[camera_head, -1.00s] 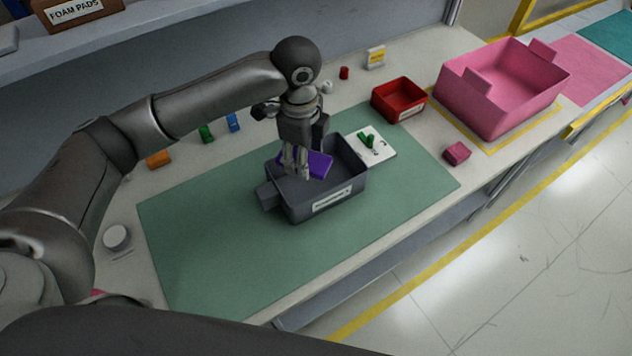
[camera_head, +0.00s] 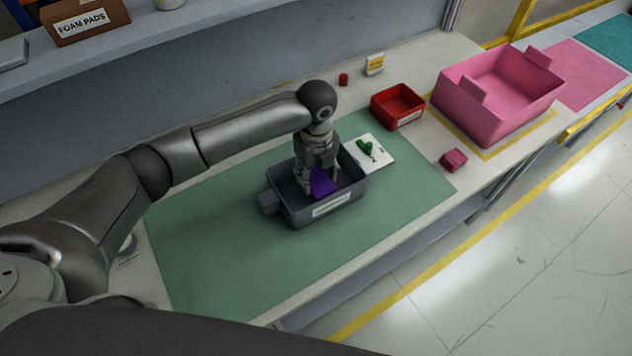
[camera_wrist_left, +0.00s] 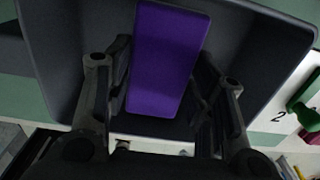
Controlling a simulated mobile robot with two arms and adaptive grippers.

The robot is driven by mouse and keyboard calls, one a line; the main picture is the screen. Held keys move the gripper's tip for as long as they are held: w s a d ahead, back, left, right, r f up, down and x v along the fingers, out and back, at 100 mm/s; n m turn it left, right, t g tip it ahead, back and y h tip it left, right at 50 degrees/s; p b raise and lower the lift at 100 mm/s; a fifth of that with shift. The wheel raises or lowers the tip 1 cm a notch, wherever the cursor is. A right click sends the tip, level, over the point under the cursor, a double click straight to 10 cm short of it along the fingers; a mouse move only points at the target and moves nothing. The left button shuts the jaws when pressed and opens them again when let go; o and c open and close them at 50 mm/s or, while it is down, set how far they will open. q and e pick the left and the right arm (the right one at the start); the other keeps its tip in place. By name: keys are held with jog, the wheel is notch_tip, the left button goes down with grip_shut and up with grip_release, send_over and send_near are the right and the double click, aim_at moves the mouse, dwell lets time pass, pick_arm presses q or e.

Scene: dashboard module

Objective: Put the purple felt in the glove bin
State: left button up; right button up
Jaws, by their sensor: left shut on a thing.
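The purple felt (camera_head: 322,188) is a flat purple piece inside the dark grey bin (camera_head: 298,217), which stands on the green mat and has a white label too small to read. The felt also shows in the left wrist view (camera_wrist_left: 165,62), between the two fingers. My left gripper (camera_head: 319,180) reaches down into the bin from above and is shut on the felt. I cannot tell whether the felt touches the bin floor. My right gripper is not in view.
The green mat (camera_head: 205,245) has clear room left of the bin. A white card (camera_head: 378,152) with a green piece lies behind it. A red bin (camera_head: 398,106), a pink block (camera_head: 453,161) and a big pink tote (camera_head: 490,112) stand to the right. A shelf (camera_head: 200,42) runs along the back.

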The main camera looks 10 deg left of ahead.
aim_at(316, 178)
pick_arm(q)
notch_tip(316, 178, down, 4)
jog(key=shift+r+p, duration=0.15)
jog(key=shift+p, duration=0.2)
jog(key=shift+f, duration=0.2)
jog(key=shift+f, duration=0.1)
jog(key=o, duration=0.9)
jog(key=shift+c, duration=0.2)
notch_tip(316, 178, up, 11)
jog(key=shift+r+b, duration=0.1)
jog(key=shift+b, duration=1.1)
jog(key=shift+r, duration=0.55)
